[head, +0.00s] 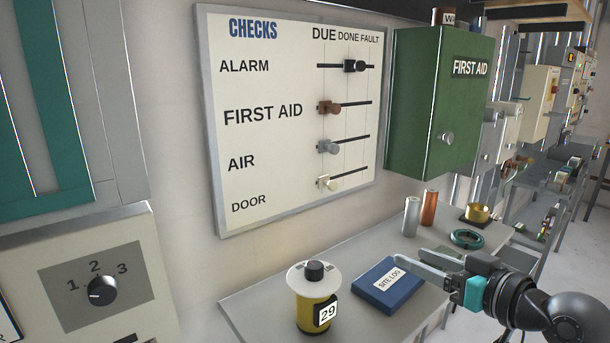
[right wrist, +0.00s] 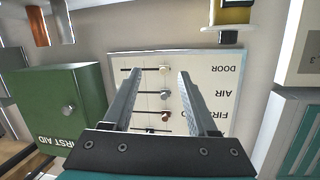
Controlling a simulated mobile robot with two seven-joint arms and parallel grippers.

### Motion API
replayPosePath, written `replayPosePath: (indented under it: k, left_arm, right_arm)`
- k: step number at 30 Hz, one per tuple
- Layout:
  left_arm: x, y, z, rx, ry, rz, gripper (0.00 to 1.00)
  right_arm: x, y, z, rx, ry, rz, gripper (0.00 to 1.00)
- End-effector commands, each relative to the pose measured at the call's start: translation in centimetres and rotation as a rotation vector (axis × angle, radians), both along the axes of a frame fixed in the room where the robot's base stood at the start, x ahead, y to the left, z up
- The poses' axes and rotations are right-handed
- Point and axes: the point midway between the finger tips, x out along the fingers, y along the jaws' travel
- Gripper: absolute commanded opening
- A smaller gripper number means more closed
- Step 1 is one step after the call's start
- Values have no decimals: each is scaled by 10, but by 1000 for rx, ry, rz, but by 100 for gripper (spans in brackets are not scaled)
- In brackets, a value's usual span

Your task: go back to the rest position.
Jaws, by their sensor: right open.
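My right gripper (head: 412,267) comes in from the right in the head view, above the grey shelf, near the blue site log book (head: 389,284). Its two fingers are apart with nothing between them. In the right wrist view the open fingers (right wrist: 158,85) point toward the checks board (right wrist: 215,75), which appears upside down. The board (head: 295,190) hangs on the wall in the head view. Its alarm slider (head: 355,66) sits near DONE; the first aid (head: 330,107), air (head: 328,146) and door (head: 327,183) sliders sit at the DUE side. My left gripper is not in view.
The shelf (head: 255,310) holds a yellow canister (head: 314,313) marked 29, two cylinders (head: 429,207), a green ring (head: 466,239) and a brass cup (head: 477,214). A green first aid box (head: 425,110) juts from the wall. A panel with a dial (head: 103,290) stands left.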

Motion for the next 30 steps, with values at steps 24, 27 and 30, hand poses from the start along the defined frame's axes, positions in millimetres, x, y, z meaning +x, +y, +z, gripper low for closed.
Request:
replayPosePath:
  k: [24, 27, 30]
  left_arm:
    - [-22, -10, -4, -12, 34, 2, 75]
    - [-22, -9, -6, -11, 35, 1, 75]
    - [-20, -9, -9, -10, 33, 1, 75]
  right_arm:
    - [-269, 29, -278, -483, 958, -223, 59]
    - [-264, 30, -302, -485, 965, -219, 59]
    - [-262, 31, -329, -489, 976, -214, 59]
